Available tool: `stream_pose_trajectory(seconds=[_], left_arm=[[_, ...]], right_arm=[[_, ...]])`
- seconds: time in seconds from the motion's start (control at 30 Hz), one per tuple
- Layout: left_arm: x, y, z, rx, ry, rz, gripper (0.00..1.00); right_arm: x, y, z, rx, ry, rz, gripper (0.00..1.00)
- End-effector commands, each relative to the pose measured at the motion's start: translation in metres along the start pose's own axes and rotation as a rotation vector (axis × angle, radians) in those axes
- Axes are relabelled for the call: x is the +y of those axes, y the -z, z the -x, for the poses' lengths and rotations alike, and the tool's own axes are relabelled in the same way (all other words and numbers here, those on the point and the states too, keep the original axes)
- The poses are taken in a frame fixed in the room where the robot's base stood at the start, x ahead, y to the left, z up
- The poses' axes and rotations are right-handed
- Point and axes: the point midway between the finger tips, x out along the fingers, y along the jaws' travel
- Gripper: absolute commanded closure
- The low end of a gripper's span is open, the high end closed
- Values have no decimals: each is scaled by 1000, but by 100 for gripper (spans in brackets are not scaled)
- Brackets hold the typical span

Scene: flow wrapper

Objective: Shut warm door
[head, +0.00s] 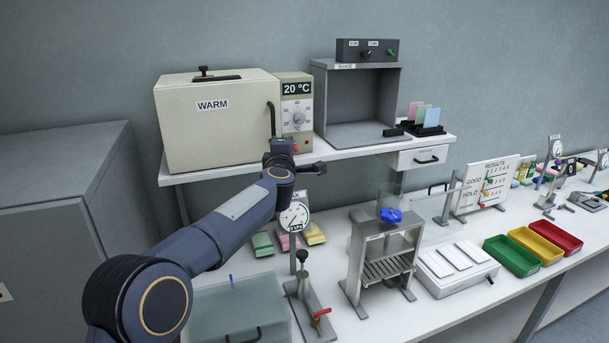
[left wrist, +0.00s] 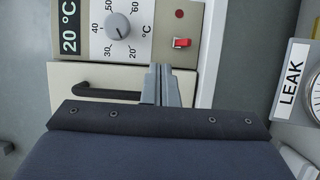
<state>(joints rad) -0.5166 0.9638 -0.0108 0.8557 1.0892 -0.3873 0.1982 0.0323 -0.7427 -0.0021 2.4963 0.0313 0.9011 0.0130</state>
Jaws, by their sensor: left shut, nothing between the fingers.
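The cream WARM cabinet (head: 205,130) stands on the left of the raised shelf. Its door shows a WARM label and a dark bar handle (head: 271,118) at its right edge. In the head view I see no clear gap around the door; it looks flush with the box. The left wrist view shows the handle (left wrist: 100,94) too, beside the control panel. My right gripper is out of view.
The control panel (head: 297,98) reads 20 °C and has a dial and a red switch (left wrist: 181,42). A SHADE box (head: 360,128) stands to its right on the shelf. Below are a LEAK gauge (head: 294,217), a metal stand (head: 385,232) and coloured trays (head: 510,262).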

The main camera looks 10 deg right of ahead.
Motion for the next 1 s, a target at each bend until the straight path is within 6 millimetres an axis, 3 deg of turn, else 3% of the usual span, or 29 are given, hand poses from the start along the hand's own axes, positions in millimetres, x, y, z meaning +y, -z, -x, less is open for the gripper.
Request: stream_pose_trajectory(seconds=[0.5, 0.7, 0.77, 0.87, 1.0], left_arm=[[-3, -32, 74, -10, 2, 1, 100], [-2, -38, 92, -8, 3, -1, 100], [2, -33, 96, -15, 1, -11, 100], [14, -10, 108, -53, -7, -63, 100], [25, 44, 151, -166, 3, -225, 100]], right_arm=[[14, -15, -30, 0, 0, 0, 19], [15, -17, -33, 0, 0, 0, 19], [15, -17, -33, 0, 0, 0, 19], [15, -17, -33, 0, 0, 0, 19], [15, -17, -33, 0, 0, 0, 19]])
